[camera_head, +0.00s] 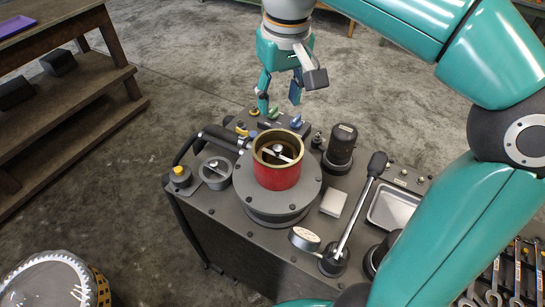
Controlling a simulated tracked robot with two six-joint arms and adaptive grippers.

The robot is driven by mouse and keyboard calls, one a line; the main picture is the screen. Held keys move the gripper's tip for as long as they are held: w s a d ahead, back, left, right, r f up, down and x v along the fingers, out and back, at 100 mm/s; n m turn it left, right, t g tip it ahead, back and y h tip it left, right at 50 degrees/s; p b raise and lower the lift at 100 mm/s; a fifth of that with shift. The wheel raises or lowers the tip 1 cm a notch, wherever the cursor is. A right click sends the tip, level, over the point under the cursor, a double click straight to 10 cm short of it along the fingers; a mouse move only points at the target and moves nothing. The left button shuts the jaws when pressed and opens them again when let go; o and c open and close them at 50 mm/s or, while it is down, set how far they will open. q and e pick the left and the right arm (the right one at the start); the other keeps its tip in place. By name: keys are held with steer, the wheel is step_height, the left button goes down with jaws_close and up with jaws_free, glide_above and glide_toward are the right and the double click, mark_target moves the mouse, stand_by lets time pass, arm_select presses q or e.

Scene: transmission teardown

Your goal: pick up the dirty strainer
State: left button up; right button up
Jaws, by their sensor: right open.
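My right gripper (279,107) hangs over the back edge of the grey machine bench, its two fingers apart with nothing between them. Small green, blue and yellow parts (296,121) lie just below and beside the fingertips. I cannot tell for certain which thing is the dirty strainer. A red cylinder (277,177) with a brass rim stands upright on a round grey base, in front of the gripper and below it, with a metal bar inside. My left gripper is not in view.
A dark cylinder (341,146), an upright lever (358,213), a gauge (304,239) and a pale tray (391,208) crowd the bench's right side. Wrenches (516,275) lie at lower right. A wooden shelf (70,90) stands at left; the floor between is clear.

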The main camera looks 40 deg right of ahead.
glide_above(278, 147)
steer(key=f, duration=0.8)
steer(key=shift+a+f+b, duration=0.15)
steer(key=shift+a+b, duration=0.05)
steer(key=shift+b, duration=0.1)
steer(key=f, duration=0.5)
steer(key=shift+d+f, duration=0.2)
steer(key=shift+f, duration=0.35)
jaws_close()
steer(key=shift+r, duration=0.1)
